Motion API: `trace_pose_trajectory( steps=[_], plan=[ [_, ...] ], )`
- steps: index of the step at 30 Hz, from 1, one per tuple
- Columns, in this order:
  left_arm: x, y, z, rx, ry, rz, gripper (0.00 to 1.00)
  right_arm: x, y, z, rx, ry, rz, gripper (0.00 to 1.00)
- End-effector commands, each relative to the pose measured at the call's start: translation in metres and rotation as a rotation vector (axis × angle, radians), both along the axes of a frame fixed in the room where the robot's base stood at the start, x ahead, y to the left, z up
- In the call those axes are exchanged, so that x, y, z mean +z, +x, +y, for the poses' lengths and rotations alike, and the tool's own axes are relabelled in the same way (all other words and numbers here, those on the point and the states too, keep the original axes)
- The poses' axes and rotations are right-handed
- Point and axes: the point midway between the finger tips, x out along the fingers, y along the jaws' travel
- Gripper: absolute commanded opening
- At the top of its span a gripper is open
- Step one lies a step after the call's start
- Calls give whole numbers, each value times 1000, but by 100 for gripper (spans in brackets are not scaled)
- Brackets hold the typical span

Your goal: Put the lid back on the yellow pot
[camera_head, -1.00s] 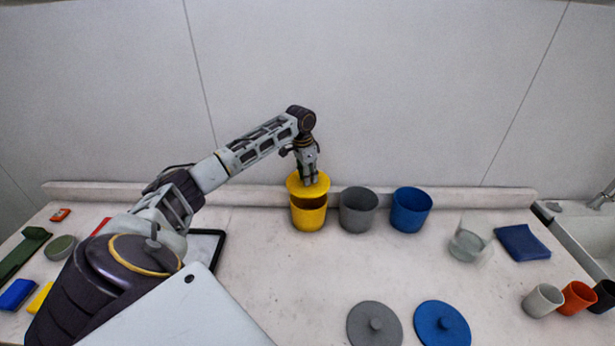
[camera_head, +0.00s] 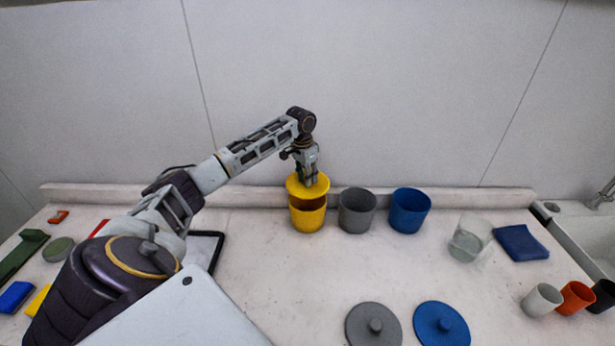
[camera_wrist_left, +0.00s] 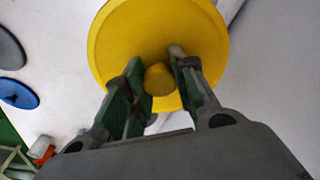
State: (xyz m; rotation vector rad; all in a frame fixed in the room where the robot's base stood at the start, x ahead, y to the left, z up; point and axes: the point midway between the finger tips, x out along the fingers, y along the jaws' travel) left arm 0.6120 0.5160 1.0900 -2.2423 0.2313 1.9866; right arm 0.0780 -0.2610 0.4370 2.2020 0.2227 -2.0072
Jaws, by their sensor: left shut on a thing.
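The yellow pot (camera_head: 308,217) stands near the back of the counter, left of the grey pot. My left gripper (camera_head: 308,182) is above it, shut on the knob of the yellow lid (camera_head: 296,187). The lid is held over the pot's mouth; a dark gap to the inside shows below its front edge, so it looks raised or tilted above the rim. In the left wrist view the lid (camera_wrist_left: 120,40) is a wide yellow disc, with its knob between the fingers (camera_wrist_left: 158,80). It hides the pot there. My right gripper is not in view.
A grey pot (camera_head: 357,211) and a blue pot (camera_head: 410,211) stand open to the right. Their grey lid (camera_head: 362,332) and blue lid (camera_head: 430,328) lie at the front. A glass beaker (camera_head: 470,242), blue cloth (camera_head: 522,243) and several cups are further right. The middle counter is clear.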

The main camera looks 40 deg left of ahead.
Motion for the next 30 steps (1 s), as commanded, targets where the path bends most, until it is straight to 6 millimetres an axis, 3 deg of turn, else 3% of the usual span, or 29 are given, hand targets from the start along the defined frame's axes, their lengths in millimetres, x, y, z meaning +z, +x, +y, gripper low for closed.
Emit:
trace_pose_trajectory(
  steps=[30],
  plan=[
    [-53,0,0,0,-1,0,3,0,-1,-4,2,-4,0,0]
  ],
)
